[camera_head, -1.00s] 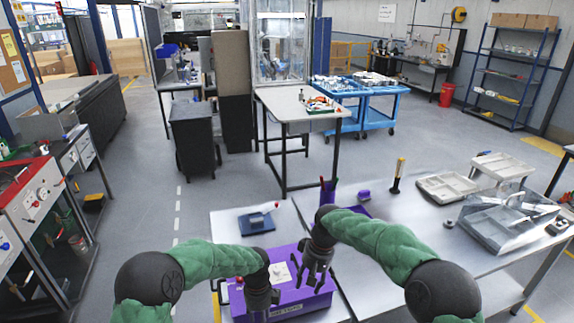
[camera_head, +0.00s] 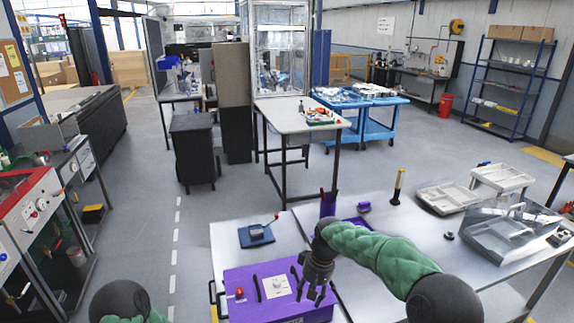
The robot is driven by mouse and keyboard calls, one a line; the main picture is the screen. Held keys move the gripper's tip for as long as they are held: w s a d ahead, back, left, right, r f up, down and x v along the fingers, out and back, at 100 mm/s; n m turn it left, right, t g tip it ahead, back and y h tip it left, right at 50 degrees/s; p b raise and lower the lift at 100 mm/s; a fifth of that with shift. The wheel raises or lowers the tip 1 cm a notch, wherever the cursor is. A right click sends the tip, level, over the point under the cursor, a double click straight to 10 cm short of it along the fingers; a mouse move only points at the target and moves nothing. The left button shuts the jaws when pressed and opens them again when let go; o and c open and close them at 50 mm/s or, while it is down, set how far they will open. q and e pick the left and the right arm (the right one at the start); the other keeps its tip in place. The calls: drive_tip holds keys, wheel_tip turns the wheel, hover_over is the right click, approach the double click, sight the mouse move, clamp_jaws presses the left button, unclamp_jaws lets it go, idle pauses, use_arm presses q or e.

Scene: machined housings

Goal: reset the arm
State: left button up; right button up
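My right gripper (camera_head: 317,277) hangs over the right part of a purple box (camera_head: 255,303), its dark fingers spread and pointing down. It looks open and nothing shows between its fingers. My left arm shows only as a black joint and a green sleeve at the bottom left; the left gripper is out of the picture. The purple box has a white panel, dark strips and a red button on top.
A blue pad (camera_head: 256,236) with a grey part lies behind the box. A purple pen cup (camera_head: 327,203) and a yellow-handled tool (camera_head: 398,187) stand on the metal table. Grey trays (camera_head: 447,196) and a clear-covered case (camera_head: 508,228) are at the right.

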drive_tip(key=s+d+f+m+y, duration=0.1)
drive_tip(key=s+f, duration=0.4)
drive_tip(key=f, duration=0.5)
drive_tip(key=s+f+m, duration=0.1)
drive_tip(key=s+f, duration=0.4)
drive_tip(key=f, duration=0.5)
drive_tip(key=s+d+f+m, duration=0.15)
drive_tip(key=s+f, duration=0.25)
drive_tip(key=s, duration=0.5)
drive_tip(key=s+d+f+m, duration=0.15)
drive_tip(key=s+f, duration=0.35)
drive_tip(key=s, duration=0.5)
use_arm(q)
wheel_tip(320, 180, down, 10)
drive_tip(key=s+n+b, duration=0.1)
drive_tip(key=b, duration=0.8)
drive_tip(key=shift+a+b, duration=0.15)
drive_tip(key=shift+b, duration=0.25)
use_arm(e)
wheel_tip(320, 180, down, 10)
drive_tip(key=t, duration=0.1)
drive_tip(key=shift+s+a+r+m+y, duration=0.25)
drive_tip(key=shift+a+m+y, duration=0.15)
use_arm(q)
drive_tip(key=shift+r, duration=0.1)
use_arm(e)
drive_tip(key=shift+o, duration=0.3)
